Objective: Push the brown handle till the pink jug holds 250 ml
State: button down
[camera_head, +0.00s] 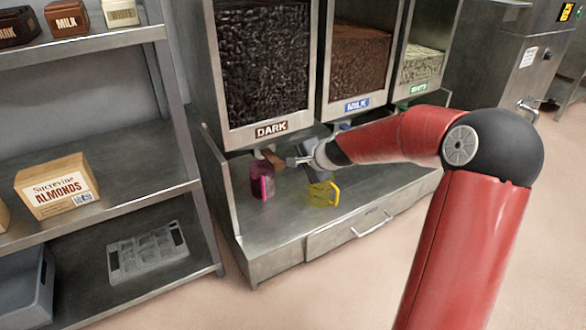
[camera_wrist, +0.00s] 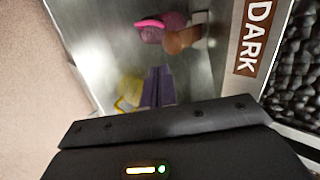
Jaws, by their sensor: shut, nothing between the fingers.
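The pink jug (camera_head: 257,184) stands on the steel ledge under the DARK dispenser, its bright pink handle facing forward. It also shows in the wrist view (camera_wrist: 174,22). The brown handle (camera_head: 273,159) sticks out under the DARK dispenser, just above and beside the jug; in the wrist view the brown handle (camera_wrist: 183,40) overlaps the jug. My gripper (camera_head: 291,162) is shut and empty, just right of the brown handle. In the wrist view my gripper (camera_wrist: 158,70) shows a small gap to the handle; contact cannot be told. The jug's fill level is not readable.
A yellow jug (camera_head: 323,194) stands on the ledge to the right, below my gripper; it also shows in the wrist view (camera_wrist: 129,91). MILK (camera_head: 357,104) and WHITE (camera_head: 418,88) dispensers stand to the right. A metal shelf (camera_head: 140,206) with boxes stands at left.

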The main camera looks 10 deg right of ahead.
jog(key=v, duration=0.4)
dwell(1.6)
